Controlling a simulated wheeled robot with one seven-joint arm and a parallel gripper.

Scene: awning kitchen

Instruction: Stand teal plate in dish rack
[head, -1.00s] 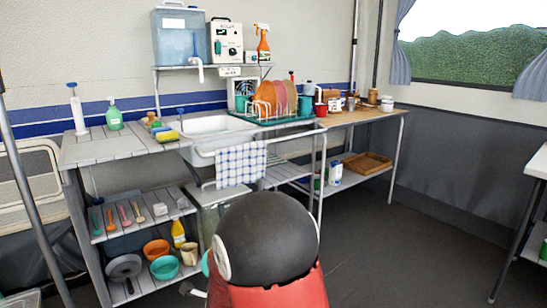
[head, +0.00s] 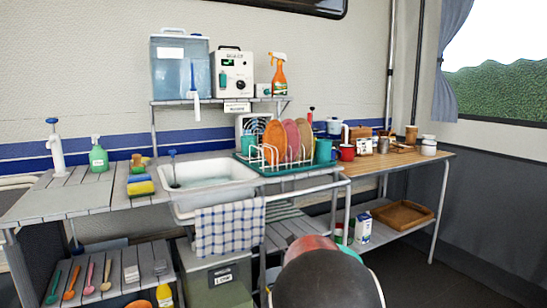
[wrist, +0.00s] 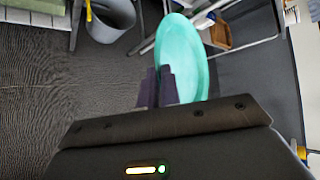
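The teal plate (wrist: 190,75) fills the upper middle of the wrist view, seen at a steep angle. My gripper (wrist: 157,88) is shut on its near edge. In the head view only a teal sliver of the plate (head: 350,249) shows behind my dark arm; my gripper is hidden there. The white wire dish rack (head: 267,157) stands on a teal tray (head: 262,171) right of the sink. Orange, pink and tan plates (head: 290,138) stand upright in the rack.
A sink (head: 205,173) with water lies left of the rack. A teal mug (head: 324,150) and red mug (head: 346,152) stand right of it. A checked towel (head: 230,227) hangs from the front rail. A spray bottle (head: 278,74) stands on the shelf above.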

